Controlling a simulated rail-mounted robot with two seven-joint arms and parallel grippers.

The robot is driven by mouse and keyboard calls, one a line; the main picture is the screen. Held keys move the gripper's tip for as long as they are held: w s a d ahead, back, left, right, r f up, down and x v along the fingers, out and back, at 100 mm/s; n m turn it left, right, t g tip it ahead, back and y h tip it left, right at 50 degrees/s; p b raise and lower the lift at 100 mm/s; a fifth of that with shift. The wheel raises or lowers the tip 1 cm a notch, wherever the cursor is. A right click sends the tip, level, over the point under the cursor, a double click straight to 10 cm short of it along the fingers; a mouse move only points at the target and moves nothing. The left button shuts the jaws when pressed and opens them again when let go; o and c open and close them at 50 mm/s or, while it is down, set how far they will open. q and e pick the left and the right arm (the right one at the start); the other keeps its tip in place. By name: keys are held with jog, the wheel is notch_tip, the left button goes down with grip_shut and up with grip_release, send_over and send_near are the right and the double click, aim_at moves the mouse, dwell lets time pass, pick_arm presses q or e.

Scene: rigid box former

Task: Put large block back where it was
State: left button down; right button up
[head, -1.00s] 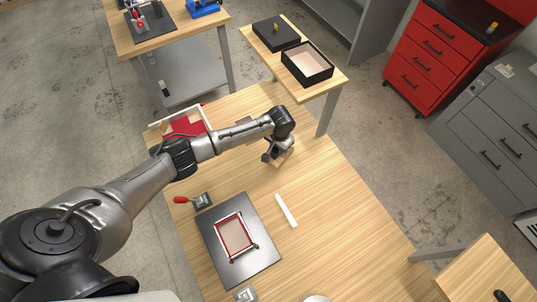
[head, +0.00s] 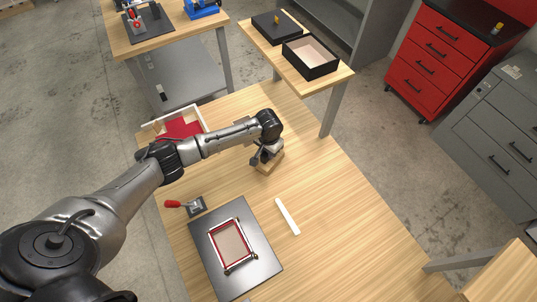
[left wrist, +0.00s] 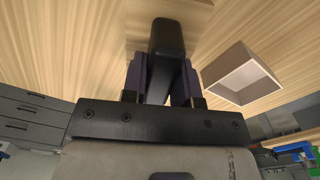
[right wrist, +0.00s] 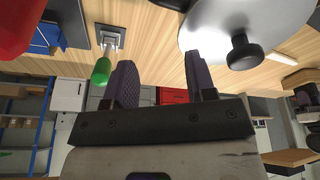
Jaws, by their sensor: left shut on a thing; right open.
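My left gripper (head: 264,156) is above the far middle of the wooden table. It is shut on a dark, rounded bar-like piece, which shows between the fingers in the left wrist view (left wrist: 165,50). A light wooden block (head: 270,165) shows directly under the gripper in the head view, partly hidden by it. It looks like the large block with the dark piece as its handle; I cannot tell whether it touches the table. My right gripper (right wrist: 163,82) is open and empty in the right wrist view; it is outside the head view.
A tray with red pieces (head: 183,127) lies at the table's far left. A dark board (head: 265,268) holds a red-edged frame (head: 232,244); a white strip (head: 287,216) and red-handled clamp (head: 195,206) are nearby. A black box (head: 311,57) stands on the back table. The right side is clear.

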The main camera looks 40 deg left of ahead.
pick_arm(q)
jog(key=shift+f, duration=0.15)
jog(key=c, duration=0.9)
grip_release()
notch_tip(320, 180, up, 12)
jog(key=s+d+f+m+t+h, duration=0.1)
jog(key=s+d+f+m, duration=0.1)
jog(key=s+d+f, duration=0.35)
jog(key=s+d+f+m+t+h, duration=0.1)
jog(key=s+d+f+m, duration=0.15)
jog(key=s+d, duration=0.55)
jog(key=shift+n+t+y, duration=0.8)
jog(key=shift+n+y, duration=0.1)
jog(key=shift+n, duration=0.05)
jog(key=s+r, duration=0.1)
jog(key=s, duration=0.5)
jog(key=s+a, duration=0.1)
jog(key=s, duration=0.5)
jog(key=s+a+r+p, duration=0.1)
jog(key=s, duration=0.5)
jog(key=shift+s+r, duration=0.15)
jog(key=shift+r, duration=0.2)
